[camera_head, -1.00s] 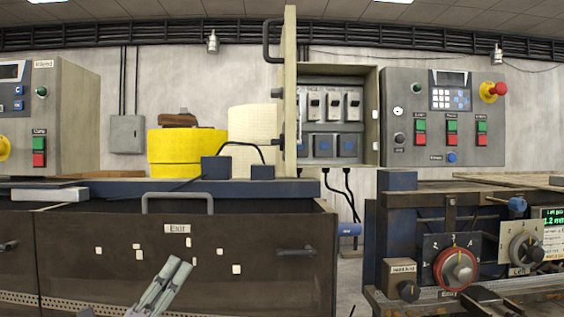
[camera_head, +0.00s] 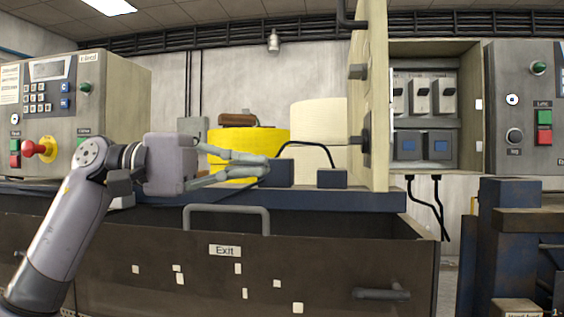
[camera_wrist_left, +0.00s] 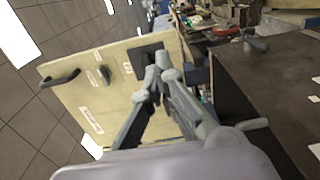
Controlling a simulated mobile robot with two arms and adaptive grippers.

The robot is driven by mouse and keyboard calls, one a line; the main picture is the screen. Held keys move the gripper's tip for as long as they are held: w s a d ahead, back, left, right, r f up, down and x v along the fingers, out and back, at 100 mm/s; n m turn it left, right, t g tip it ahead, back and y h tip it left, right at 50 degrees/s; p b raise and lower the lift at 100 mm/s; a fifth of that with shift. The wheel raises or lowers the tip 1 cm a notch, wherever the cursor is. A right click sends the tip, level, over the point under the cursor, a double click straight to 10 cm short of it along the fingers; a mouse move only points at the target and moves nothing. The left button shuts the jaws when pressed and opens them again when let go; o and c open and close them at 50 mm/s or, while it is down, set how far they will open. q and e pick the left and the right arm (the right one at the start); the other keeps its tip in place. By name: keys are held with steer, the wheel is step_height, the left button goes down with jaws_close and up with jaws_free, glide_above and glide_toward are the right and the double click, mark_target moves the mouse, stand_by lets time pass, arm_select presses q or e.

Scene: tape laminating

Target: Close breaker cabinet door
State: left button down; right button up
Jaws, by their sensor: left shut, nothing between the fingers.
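The breaker cabinet (camera_head: 432,160) is on the wall at the right of the head view, with breakers and sockets showing inside. Its beige door (camera_head: 376,110) stands open, swung out toward me and seen nearly edge-on. In the left wrist view the broad face of the door (camera_wrist_left: 110,88) shows, with a dark handle (camera_wrist_left: 60,78) at its edge. My left gripper (camera_head: 264,168) is shut and empty, pointing right, to the left of the door and apart from it in the head view. In the wrist view its fingertips overlap the door; contact cannot be told. My right gripper is not in view.
Yellow and cream rolls (camera_head: 318,120) stand behind my left gripper. Two small dark blocks with a black cable (camera_head: 305,143) sit on the blue ledge below. A brown drawer front with a grey handle (camera_head: 226,210) is beneath. A control panel (camera_head: 40,110) stands at the left.

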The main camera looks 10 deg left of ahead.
mark_target(372, 166)
arm_select(q)
steer(key=d+p, duration=0.2)
steer(key=d, duration=0.3)
steer(key=d+p, duration=0.2)
steer(key=d, duration=0.4)
steer(key=shift+d+r, duration=0.2)
steer(key=shift+d, duration=0.05)
steer(key=shift+d+f+p, duration=0.15)
steer(key=shift+d+p, duration=0.25)
steer(key=shift+d, duration=0.2)
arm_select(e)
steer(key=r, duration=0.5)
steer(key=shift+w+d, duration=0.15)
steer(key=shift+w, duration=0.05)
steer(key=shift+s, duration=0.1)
